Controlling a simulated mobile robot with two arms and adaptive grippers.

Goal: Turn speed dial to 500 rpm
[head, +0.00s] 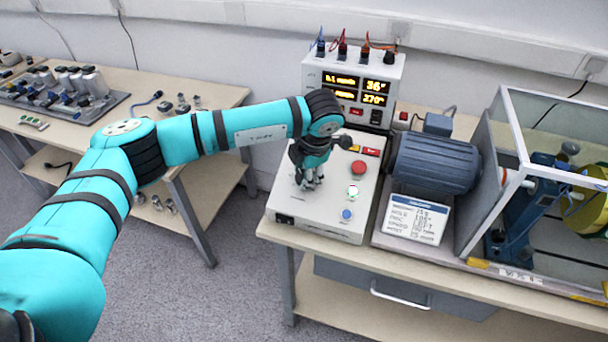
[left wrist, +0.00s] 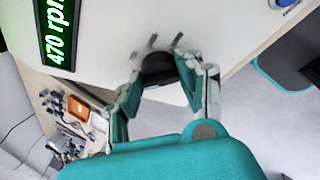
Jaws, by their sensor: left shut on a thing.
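My left gripper (head: 309,180) reaches down onto the sloped white control box (head: 320,220). In the left wrist view, the black speed dial (left wrist: 158,66) sits between the fingertips of the left gripper (left wrist: 160,80), which is shut on it. Short dark tick marks show on the panel beyond the dial. A green readout (left wrist: 58,32) beside it shows 470 rpm. In the head view the gripper hides the dial, and the speed readout cannot be made out. My right gripper is in neither view.
A motor (head: 436,163) and glass-guarded rig stand to the right. A power unit (head: 340,60) stands behind. Another bench (head: 215,90) is at left.

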